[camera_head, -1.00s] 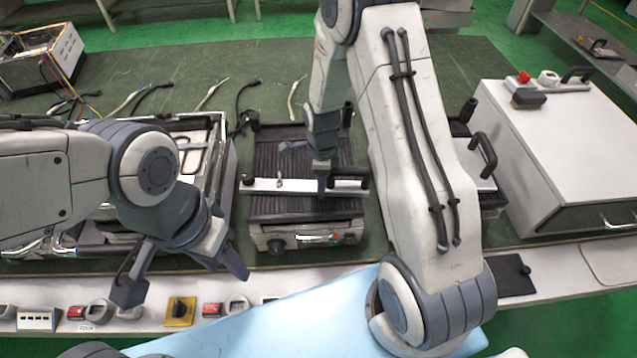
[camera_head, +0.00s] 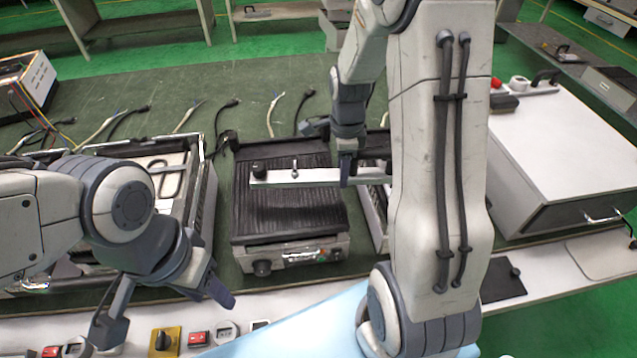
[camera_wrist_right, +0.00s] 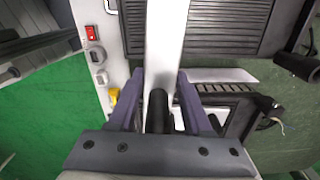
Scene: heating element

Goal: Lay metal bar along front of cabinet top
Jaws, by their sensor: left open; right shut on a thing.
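A long pale metal bar (camera_head: 315,176) with a dark knob at its left end hangs level above the black ribbed grill. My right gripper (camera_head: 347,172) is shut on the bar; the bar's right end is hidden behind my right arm. In the right wrist view the bar (camera_wrist_right: 167,35) runs up between the fingers of my right gripper (camera_wrist_right: 160,90), with a dark handle at the near end. The white cabinet (camera_head: 570,150) stands apart at the right, its flat top mostly bare. My left gripper (camera_head: 163,312) is open and empty above the front strip.
The grill (camera_head: 285,215) stands below the bar, with an open metal appliance (camera_head: 195,190) to its left. Switches and a knob (camera_head: 165,341) line the front strip.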

